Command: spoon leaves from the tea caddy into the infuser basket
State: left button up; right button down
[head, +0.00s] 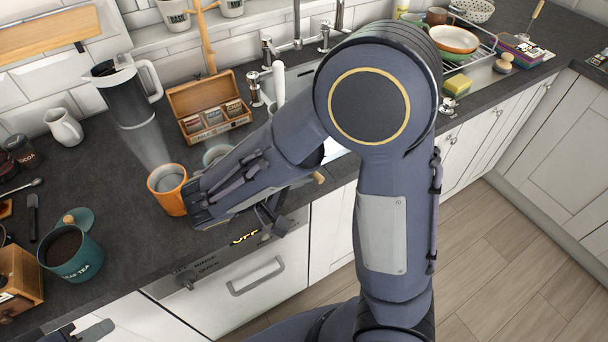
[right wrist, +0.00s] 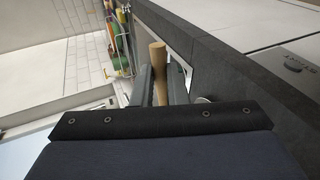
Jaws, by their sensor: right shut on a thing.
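The tea caddy (head: 82,266) is a teal tin labelled TEA, open, with dark leaves inside, at the lower left of the head view. Its teal lid (head: 86,222) with a wooden knob lies behind it. An orange mug (head: 172,199) with a grey inside stands left of my right forearm; I cannot tell whether that grey is the infuser basket. My right gripper (right wrist: 161,76) is shut on a wooden handle (right wrist: 158,60), whose end also shows past my forearm in the head view (head: 319,177). The handle's other end is hidden.
A metal spoon (head: 24,187) and a black scoop (head: 33,215) lie at the left. A tall jug (head: 125,95), a white pitcher (head: 64,128) and an open wooden tea box (head: 216,129) stand behind. A partly hidden grey bowl (head: 214,154) is beside my forearm. The worktop's front edge is close.

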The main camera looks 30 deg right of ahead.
jog(key=shift+a+f+t+h+b, duration=0.1)
jog(key=shift+f+t+h+b, duration=0.15)
jog(key=shift+h+b, duration=0.8)
jog(key=shift+a+f+t+h+b, duration=0.15)
jog(key=shift+f+h+b, duration=0.2)
jog(key=shift+h+b, duration=0.65)
jog(key=shift+f+t+h+b, duration=0.2)
jog(key=shift+f+h+b, duration=0.1)
jog(key=shift+h+b, duration=0.75)
